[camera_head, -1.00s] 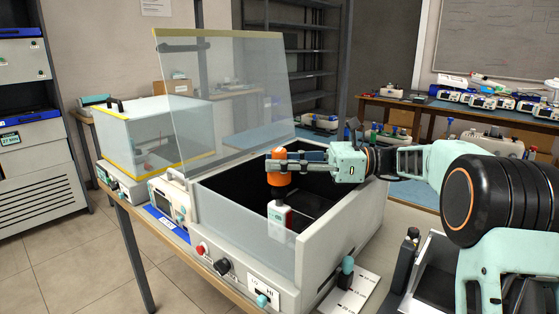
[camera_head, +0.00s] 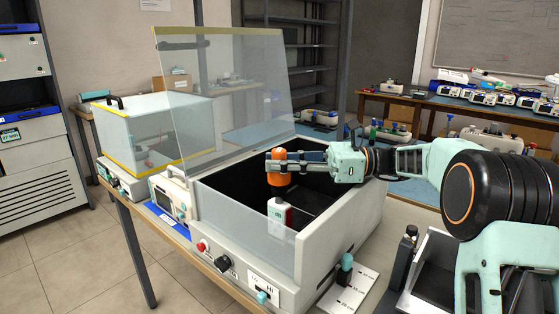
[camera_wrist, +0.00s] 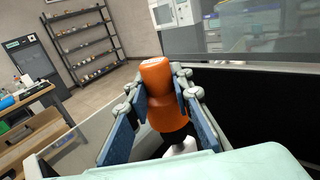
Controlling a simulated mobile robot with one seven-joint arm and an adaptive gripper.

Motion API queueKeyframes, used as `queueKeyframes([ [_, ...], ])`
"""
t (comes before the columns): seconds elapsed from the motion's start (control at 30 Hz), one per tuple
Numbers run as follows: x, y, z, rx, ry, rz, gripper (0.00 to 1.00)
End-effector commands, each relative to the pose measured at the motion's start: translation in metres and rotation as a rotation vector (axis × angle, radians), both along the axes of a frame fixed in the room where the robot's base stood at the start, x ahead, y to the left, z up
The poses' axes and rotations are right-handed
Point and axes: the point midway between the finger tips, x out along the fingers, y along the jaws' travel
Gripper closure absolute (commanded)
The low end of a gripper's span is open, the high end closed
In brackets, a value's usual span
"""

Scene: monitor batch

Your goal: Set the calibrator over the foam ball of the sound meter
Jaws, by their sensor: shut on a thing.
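The calibrator is an orange cylinder (camera_head: 279,172), upright in my gripper (camera_head: 275,164) inside the open-lidded box. In the wrist view, the fingers are closed on both sides of the calibrator (camera_wrist: 161,92). The white sound meter (camera_head: 279,216) stands in the box directly below it. A dark part shows between calibrator and meter; I cannot tell whether it is the foam ball or the calibrator's lower end. In the wrist view, a white bit of the meter (camera_wrist: 183,147) shows under the dark part. The foam ball is not clearly seen.
The grey box (camera_head: 345,235) has a clear front pane and a raised transparent lid (camera_head: 225,85). Its walls surround the gripper's working space. A second closed case (camera_head: 155,135) stands at the left. A marked card with a teal-topped post (camera_head: 346,268) lies at the front right.

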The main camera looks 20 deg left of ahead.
Motion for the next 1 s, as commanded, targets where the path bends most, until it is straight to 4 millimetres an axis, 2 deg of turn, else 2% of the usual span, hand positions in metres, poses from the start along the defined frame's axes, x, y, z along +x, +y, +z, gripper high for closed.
queueKeyframes([
  [0.63,0.000,0.000,-0.013,0.001,0.001,0.000,1.00],
  [0.67,0.000,0.000,-0.013,0.001,0.001,0.000,0.76],
  [0.7,0.000,0.000,-0.013,0.001,0.001,0.000,0.72],
  [0.83,0.000,0.000,-0.014,0.000,0.003,0.000,0.59],
  [1.0,0.000,0.000,-0.015,-0.001,0.005,0.001,0.59],
])
